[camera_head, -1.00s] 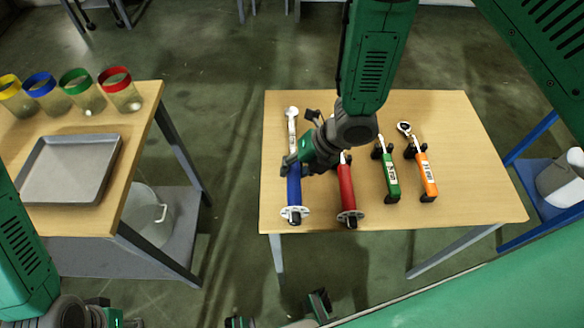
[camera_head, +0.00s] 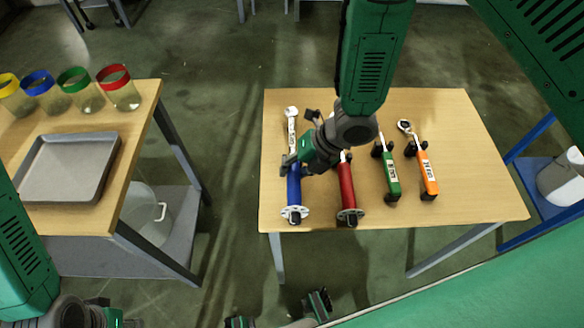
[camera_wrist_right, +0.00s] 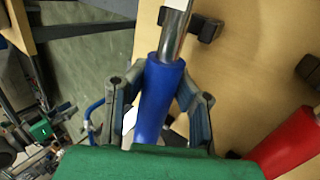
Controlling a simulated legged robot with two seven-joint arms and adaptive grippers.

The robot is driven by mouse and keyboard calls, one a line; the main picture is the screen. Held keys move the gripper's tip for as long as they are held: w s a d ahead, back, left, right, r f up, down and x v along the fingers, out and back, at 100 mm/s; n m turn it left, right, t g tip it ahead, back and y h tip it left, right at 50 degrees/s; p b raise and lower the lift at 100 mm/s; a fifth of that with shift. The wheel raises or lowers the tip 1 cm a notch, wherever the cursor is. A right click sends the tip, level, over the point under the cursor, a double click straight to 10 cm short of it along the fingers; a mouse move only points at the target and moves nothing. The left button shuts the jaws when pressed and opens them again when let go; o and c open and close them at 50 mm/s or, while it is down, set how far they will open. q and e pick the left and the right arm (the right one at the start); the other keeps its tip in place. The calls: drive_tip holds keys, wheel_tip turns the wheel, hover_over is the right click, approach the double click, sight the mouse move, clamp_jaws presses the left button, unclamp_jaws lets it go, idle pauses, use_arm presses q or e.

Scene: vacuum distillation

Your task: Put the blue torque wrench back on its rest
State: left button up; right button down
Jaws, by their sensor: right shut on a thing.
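The blue torque wrench has a blue handle (camera_head: 294,184) and a silver shaft and head (camera_head: 291,122); it points away across the right table, left of the other wrenches. My right gripper (camera_head: 291,161) is shut on the blue handle, which also shows between its fingers in the wrist view (camera_wrist_right: 158,98). A black rest (camera_wrist_right: 205,27) shows beside and under the silver shaft in the wrist view; I cannot tell whether the shaft touches it. My left gripper (camera_head: 112,316) is at the lower left edge, mostly cut off, its opening unclear.
A red wrench (camera_head: 347,188) lies close right of the blue one. A green wrench (camera_head: 391,175) and an orange wrench (camera_head: 428,173) lie farther right on black rests. The left table holds a grey tray (camera_head: 50,198) and several coloured-rim jars. A floor gap separates the tables.

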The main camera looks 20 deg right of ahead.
drive_tip(key=shift+f+b, duration=0.85)
drive_tip(key=shift+f, duration=0.25)
drive_tip(key=c, duration=1.3)
unclamp_jaws()
drive_tip(key=shift+s, duration=0.1)
drive_tip(key=shift+d+r, duration=0.15)
drive_tip(key=shift+r, duration=0.1)
drive_tip(key=v, duration=1.1)
drive_tip(key=shift+r, duration=0.1)
